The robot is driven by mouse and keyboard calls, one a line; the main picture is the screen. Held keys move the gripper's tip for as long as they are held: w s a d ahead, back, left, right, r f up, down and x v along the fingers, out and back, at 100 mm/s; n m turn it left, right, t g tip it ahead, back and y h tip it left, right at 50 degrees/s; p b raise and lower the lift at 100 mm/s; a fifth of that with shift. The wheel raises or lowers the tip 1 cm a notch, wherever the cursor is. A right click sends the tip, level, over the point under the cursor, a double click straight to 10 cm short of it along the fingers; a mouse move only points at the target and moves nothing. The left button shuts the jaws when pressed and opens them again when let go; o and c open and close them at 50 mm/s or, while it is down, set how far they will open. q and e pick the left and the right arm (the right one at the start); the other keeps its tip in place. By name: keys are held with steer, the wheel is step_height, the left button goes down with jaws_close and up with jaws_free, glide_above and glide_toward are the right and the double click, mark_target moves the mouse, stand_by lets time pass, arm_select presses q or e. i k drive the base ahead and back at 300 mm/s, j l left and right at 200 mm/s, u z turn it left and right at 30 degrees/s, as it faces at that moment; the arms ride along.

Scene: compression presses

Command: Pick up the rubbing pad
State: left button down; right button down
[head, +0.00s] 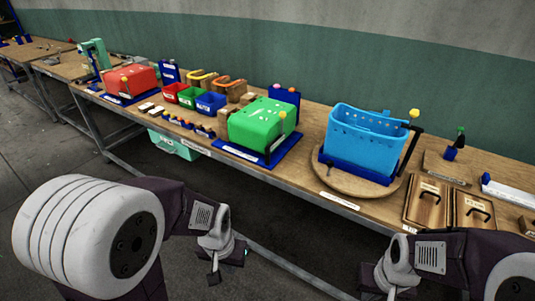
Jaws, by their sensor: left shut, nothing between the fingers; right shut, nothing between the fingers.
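I cannot tell for sure which item is the rubbing pad. Two flat wooden pieces with black handles, a left one (418,213) and a right one (466,221), lie side by side near the bench's front edge at the right. Small pale blocks (147,107) lie further left on the bench. My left gripper (214,278) is shut and empty, in front of the bench and below its top. My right gripper (392,293) is shut and empty at the bottom edge, partly cut off, nearer to me than the wooden pieces.
The long wooden bench (318,172) holds a red press (130,79), a green press (255,125) and a blue basket-like press (362,145) on a round board (340,184). Small red, green and blue bins (211,102) stand between the presses. A teal crate (174,146) sits below the bench.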

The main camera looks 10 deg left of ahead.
mark_target(146, 108)
steer(key=u, duration=1.4)
